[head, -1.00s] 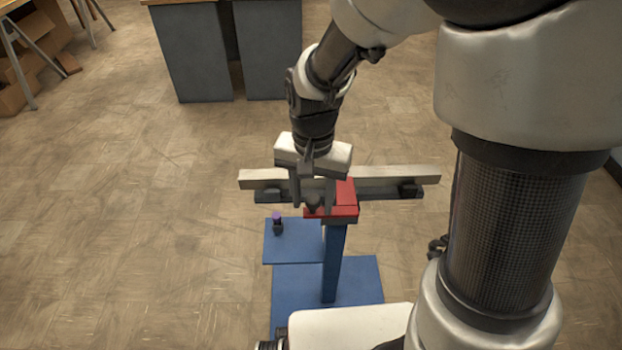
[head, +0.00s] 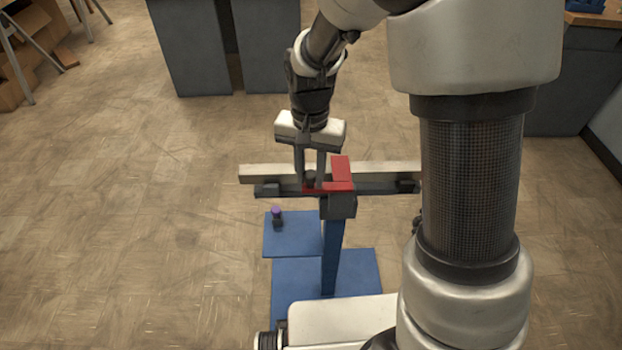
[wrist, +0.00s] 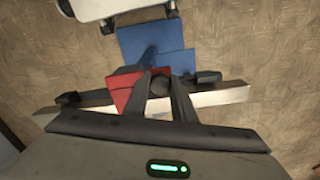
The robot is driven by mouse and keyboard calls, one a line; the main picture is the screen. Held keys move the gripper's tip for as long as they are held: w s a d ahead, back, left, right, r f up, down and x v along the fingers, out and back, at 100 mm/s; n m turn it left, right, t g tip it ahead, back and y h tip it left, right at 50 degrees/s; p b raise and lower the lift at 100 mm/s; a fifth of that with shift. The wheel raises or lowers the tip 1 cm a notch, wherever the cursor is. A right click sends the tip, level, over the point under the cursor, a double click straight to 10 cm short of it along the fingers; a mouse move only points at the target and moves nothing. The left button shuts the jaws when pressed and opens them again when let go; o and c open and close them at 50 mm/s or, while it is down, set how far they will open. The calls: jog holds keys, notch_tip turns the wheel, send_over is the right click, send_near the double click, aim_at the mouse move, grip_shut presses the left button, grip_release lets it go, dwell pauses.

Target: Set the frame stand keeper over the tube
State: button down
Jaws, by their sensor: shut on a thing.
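The frame stand keeper is a red angled piece (head: 341,170) with a dark knob (wrist: 159,85) on one side. My gripper (head: 310,181) is shut on that knob, one finger on each side. The tube is a long pale bar (head: 265,173), running left to right behind the stand. The keeper overlaps the tube in the head view, and red also lies across the bar's line in the wrist view (wrist: 124,90). I cannot tell whether they touch. The blue stand post (head: 331,258) has a dark grey head (head: 339,206) just below and nearer than the keeper.
A dark rail with blocks (head: 270,190) runs along the near side of the tube. A small purple-topped black part (head: 277,217) stands on a blue plate (head: 300,243) left of the post. Grey cabinets (head: 265,50) stand behind.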

jog(key=c, duration=1.5)
grip_release()
jog(key=shift+w, duration=0.25)
jog(key=shift+r, duration=0.1)
notch_tip(320, 180, up, 17)
jog(key=p, duration=0.3)
jog(key=shift+r+p, duration=0.15)
jog(key=shift+p, duration=0.2)
jog(key=shift+s+d, duration=0.1)
jog(key=s+d+r+n+t, duration=0.25)
jog(key=s+d, duration=0.25)
jog(key=s, duration=0.3)
jog(key=s+d+r+n+t, duration=0.1)
jog(key=s+d+r+t, duration=0.3)
jog(key=s, duration=0.4)
jog(key=shift+n+g, duration=0.25)
jog(key=shift+g, duration=0.2)
jog(key=r+p, duration=0.9)
jog(key=d+r+p, duration=0.1)
jog(key=r+p, duration=0.4)
